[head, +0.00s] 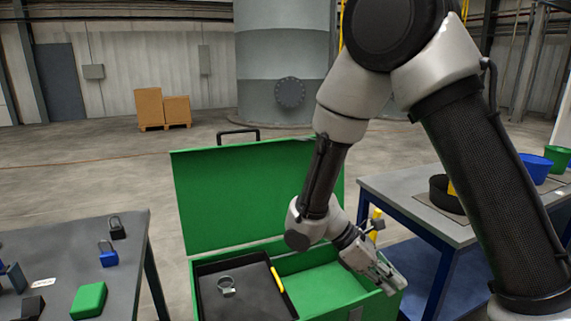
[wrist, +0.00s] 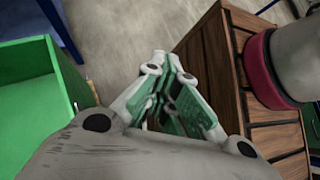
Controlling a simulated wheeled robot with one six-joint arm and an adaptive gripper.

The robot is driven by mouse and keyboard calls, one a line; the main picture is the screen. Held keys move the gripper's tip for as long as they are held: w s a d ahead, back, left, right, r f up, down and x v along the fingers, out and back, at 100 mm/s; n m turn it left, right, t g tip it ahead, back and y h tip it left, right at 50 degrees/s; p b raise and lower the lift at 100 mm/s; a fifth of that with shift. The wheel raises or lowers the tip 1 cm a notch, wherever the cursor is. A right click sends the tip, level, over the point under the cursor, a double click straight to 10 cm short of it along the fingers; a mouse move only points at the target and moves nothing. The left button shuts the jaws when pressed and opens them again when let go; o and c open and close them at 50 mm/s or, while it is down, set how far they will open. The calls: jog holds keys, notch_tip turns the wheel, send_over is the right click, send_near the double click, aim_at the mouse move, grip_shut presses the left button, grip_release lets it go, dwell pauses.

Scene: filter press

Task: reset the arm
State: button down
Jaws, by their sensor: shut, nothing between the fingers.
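My gripper (head: 388,280) is at the right front of the open green toolbox (head: 235,200), at the end of my bent arm. In the head view it overlaps the box's right rim; I cannot tell its height above it. The wrist view shows my gripper (wrist: 167,62) with its fingers together and nothing held. The toolbox wall is to its left in that view, and a slatted wooden crate (wrist: 215,60) is to its right and below.
A dark tray (head: 240,300) in the toolbox holds a metal clamp (head: 226,286). The left table (head: 60,250) carries padlocks (head: 108,255) and a green block (head: 88,300). The right table (head: 400,190) holds bowls (head: 535,167). A red-and-grey object (wrist: 262,70) stands on the crate.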

jog(key=s+d+r+m+t+y, duration=0.4)
jog(key=d+r+m, duration=0.2)
jog(key=r+m, duration=0.2)
jog(key=s+d+r+m+t+y, duration=0.3)
jog(key=d+r+m, duration=0.4)
jog(key=r, duration=0.6)
jog(key=shift+s+r+m+t+y, duration=0.25)
jog(key=shift+s+m+t+y, duration=0.2)
jog(key=shift+s+y, duration=0.55)
